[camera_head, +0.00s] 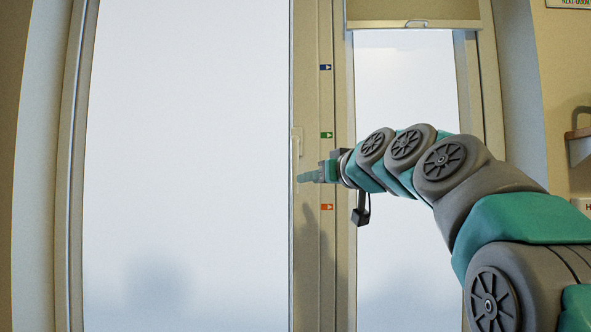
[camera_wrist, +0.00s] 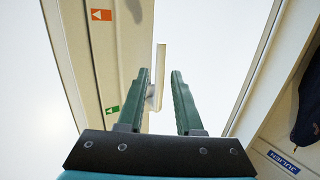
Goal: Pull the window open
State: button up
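The window (camera_head: 190,150) is a tall frosted pane in a beige frame on the left of the head view. Its slim, pale upright handle (camera_head: 297,143) is on the frame's right side. My gripper (camera_head: 303,177) is at the handle's lower part and points left. In the wrist view, the two green fingers of my gripper (camera_wrist: 158,77) are apart. The handle (camera_wrist: 160,65) shows between them, nearer the left finger. I cannot tell whether a finger touches it.
Blue (camera_head: 326,67), green (camera_head: 326,135) and red (camera_head: 327,207) arrow stickers run down the post. A second pane (camera_head: 400,90) with a beige blind (camera_head: 412,12) is to the right.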

aim_at(297, 166)
jog(key=shift+y, duration=0.4)
jog(key=shift+w+a+r+p, duration=0.45)
jog(key=shift+w+a, duration=0.25)
jog(key=shift+w, duration=0.4)
jog(key=shift+w+a+r+p, duration=0.35)
jog(key=shift+w+a+r, duration=0.35)
jog(key=shift+w, duration=0.45)
jog(key=shift+w+a+r+p, duration=0.4)
jog(key=shift+w+a, duration=0.35)
jog(key=shift+w, duration=0.35)
jog(key=shift+c, duration=0.2)
grip_shut()
jog(key=shift+f, duration=0.1)
